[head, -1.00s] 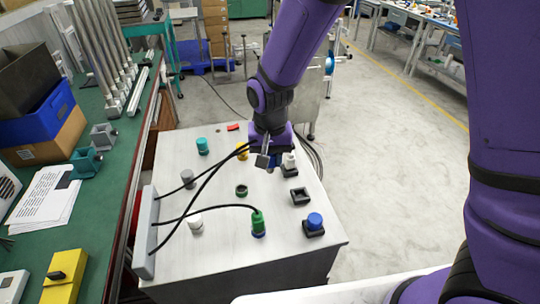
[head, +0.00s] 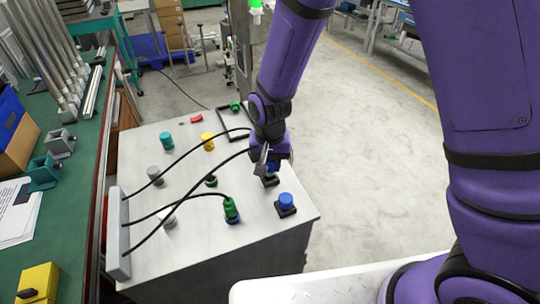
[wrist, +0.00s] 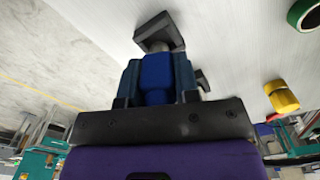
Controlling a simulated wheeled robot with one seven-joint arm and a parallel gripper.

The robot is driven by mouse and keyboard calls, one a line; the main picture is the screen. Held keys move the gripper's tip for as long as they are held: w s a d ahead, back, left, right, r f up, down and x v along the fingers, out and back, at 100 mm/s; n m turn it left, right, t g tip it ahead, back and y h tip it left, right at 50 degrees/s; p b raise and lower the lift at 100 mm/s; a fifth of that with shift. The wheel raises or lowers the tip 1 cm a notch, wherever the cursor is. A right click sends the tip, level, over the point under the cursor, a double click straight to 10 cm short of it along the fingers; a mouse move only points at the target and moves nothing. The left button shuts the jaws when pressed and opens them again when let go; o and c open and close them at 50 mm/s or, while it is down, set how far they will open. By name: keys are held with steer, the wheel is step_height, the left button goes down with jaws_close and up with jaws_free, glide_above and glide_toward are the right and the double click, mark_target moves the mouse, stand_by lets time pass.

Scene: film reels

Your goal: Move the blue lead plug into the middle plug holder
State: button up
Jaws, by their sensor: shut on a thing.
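My gripper (head: 270,165) is shut on the blue lead plug (wrist: 157,72), which points down with its grey tip toward the board. The middle plug holder (head: 270,181), a black square socket, is just below it in the head view. In the wrist view the holder (wrist: 160,32) sits right at the plug's tip. I cannot tell whether the tip has entered it. My gripper hides part of the holder in the head view.
A green lead plug (head: 231,210) stands to the left, near a green ring (head: 211,181). A yellow cylinder (head: 207,141) and teal cylinder (head: 166,141) stand farther back. Black cables run from a grey panel (head: 118,235).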

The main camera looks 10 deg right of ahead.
steer(key=shift+f, duration=0.55)
steer(key=shift+f, duration=0.55)
stand_by(1.1)
steer(key=o, duration=0.6)
steer(key=shift+o, duration=0.2)
steer(key=shift+r, duration=5.45)
steer(key=shift+r, duration=0.1)
